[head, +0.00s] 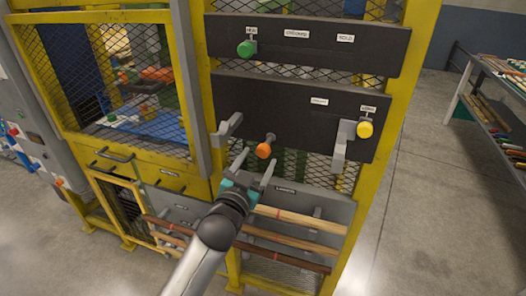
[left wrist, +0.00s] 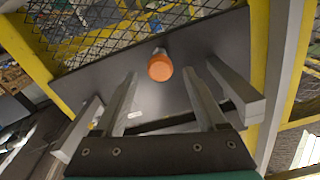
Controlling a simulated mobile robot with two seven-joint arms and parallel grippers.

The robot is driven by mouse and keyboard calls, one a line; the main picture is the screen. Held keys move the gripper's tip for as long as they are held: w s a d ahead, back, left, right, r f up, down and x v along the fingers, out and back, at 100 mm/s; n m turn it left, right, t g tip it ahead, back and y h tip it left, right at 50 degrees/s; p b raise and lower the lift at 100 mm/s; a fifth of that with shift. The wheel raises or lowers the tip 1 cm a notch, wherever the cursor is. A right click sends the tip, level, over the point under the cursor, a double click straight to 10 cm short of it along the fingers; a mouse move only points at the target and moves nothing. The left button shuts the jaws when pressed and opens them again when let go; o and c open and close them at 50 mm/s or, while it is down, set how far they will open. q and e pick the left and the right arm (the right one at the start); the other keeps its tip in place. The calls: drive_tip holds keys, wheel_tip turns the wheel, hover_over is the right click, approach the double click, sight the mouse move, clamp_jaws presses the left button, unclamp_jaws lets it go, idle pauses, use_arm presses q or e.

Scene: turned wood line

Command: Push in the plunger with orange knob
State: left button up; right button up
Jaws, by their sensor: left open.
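The orange knob (head: 263,150) is on the end of a short plunger rod that sticks out from the lower black panel (head: 290,105). It also shows in the left wrist view (left wrist: 160,68), with a bit of its shaft behind it. My left gripper (head: 255,165) is open and empty, just in front of and below the knob, its fingers pointing at the panel. In the left wrist view the knob appears between the two fingertips (left wrist: 172,72), slightly beyond them and not visibly gripped. My right gripper is not in view.
A green knob (head: 246,48) is on the upper panel. Wooden rods (head: 300,219) lie below. Open floor (head: 430,200) is at right.

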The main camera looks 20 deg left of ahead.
sight(262, 154)
use_arm(q)
drive_tip(key=shift+w+d, duration=0.1)
drive_tip(key=shift+w, duration=2.15)
clamp_jaws()
